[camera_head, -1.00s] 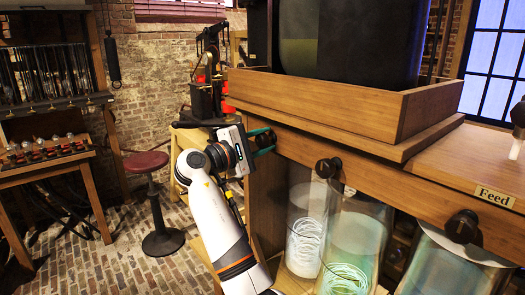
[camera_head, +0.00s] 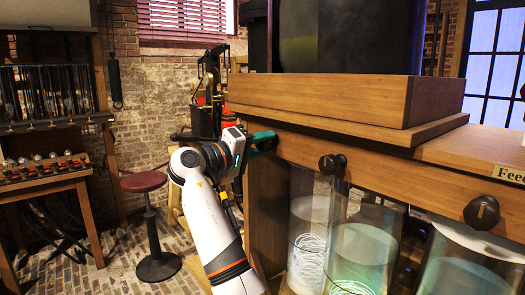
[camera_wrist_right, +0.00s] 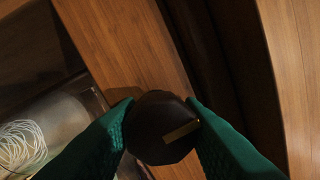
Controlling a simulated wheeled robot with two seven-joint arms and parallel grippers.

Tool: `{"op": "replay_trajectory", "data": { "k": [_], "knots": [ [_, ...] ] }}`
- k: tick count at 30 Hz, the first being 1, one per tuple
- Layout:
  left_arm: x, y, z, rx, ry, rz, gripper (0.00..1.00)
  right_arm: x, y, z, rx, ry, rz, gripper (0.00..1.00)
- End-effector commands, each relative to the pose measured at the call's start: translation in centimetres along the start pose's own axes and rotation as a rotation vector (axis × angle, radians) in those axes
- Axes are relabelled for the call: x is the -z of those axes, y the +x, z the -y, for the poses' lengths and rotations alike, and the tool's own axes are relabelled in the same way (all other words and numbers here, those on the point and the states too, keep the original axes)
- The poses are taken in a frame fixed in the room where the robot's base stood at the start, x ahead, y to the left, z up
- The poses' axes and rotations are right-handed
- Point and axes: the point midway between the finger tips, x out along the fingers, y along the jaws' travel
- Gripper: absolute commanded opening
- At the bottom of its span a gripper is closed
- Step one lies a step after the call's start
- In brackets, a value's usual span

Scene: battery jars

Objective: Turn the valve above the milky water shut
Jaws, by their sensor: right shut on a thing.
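A row of dark valve knobs sits on the front beam of the wooden bench (camera_head: 330,165). My right gripper (camera_head: 268,142) is shut on the leftmost valve knob, which it mostly hides in the head view. In the right wrist view, the knob (camera_wrist_right: 158,128) is between the two green fingers, its brass-coloured mark at a slant. A glass jar of whitish, cloudy water (camera_head: 308,225) with pale coiled wire stands below this knob. Two other knobs, the middle one (camera_head: 332,164) and the right one (camera_head: 481,212), are untouched. My left gripper is out of view.
A greenish jar (camera_head: 360,250) and another jar (camera_head: 455,270) stand to the right under the bench. A large dark tank (camera_head: 365,40) stands in a wooden tray on top. A red-topped stool (camera_head: 144,182) and a side rack (camera_head: 45,170) stand on the left.

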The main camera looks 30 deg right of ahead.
Motion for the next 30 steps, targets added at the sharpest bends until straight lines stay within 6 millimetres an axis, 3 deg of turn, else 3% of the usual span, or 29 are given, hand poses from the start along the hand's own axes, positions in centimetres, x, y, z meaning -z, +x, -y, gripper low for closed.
{"op": "replay_trajectory", "data": {
  "k": [19, 20, 23, 30],
  "knots": [
    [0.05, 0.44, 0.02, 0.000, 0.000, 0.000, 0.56, -0.01, 0.00, 0.09, 0.003, 0.054, -0.004, 0.11],
    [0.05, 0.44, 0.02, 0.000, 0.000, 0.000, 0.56, -0.01, 0.00, 0.09, 0.003, 0.054, -0.004, 0.36],
    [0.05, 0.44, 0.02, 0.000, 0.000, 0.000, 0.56, -0.01, 0.00, 0.07, 0.003, 0.053, -0.004, 0.52],
    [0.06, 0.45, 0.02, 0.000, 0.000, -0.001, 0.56, 0.00, -0.01, 0.02, 0.002, 0.052, -0.004, 0.55]
  ]
}}
